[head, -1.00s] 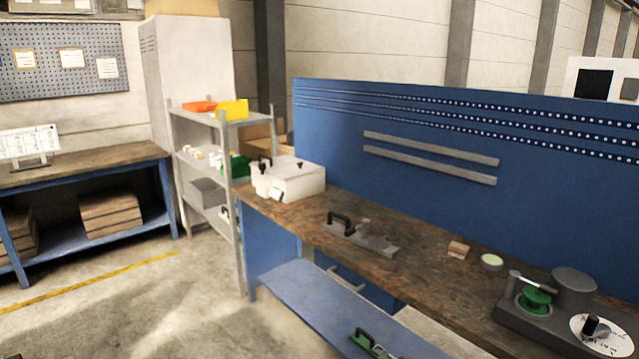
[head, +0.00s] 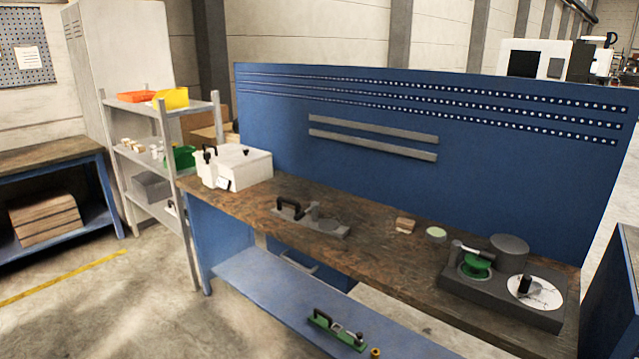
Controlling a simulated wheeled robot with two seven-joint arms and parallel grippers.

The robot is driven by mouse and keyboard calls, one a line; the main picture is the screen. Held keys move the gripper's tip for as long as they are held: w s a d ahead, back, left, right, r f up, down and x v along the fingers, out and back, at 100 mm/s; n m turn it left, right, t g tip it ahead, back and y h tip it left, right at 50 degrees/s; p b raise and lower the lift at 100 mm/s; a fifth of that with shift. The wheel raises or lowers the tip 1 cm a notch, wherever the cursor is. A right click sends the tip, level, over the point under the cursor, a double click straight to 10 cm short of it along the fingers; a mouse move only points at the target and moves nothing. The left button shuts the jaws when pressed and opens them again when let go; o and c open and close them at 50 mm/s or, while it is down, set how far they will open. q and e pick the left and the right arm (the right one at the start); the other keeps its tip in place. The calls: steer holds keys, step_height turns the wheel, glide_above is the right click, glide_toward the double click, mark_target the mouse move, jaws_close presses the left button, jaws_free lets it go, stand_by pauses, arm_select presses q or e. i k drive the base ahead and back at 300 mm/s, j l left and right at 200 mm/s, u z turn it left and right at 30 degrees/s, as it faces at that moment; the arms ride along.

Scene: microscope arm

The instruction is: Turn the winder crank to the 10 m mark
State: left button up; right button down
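The winder (head: 492,304) is a dark grey base at the right end of the wooden bench top. It carries a grey drum (head: 509,250), a green spool (head: 476,266) with a light metal arm over it, and a white dial disc (head: 546,296). The winder crank (head: 525,285) shows as a dark upright knob on the dial. The dial's marks are too small to read. Neither of my grippers is in view.
The workbench (head: 390,250) has a blue perforated back panel. A white box (head: 245,168), a black-handled fixture (head: 312,219), a small wooden block (head: 405,225) and a pale green disc (head: 436,234) sit on it. Open floor lies at the left front.

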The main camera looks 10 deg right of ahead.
mark_target(526, 286)
steer(key=z, duration=1.5)
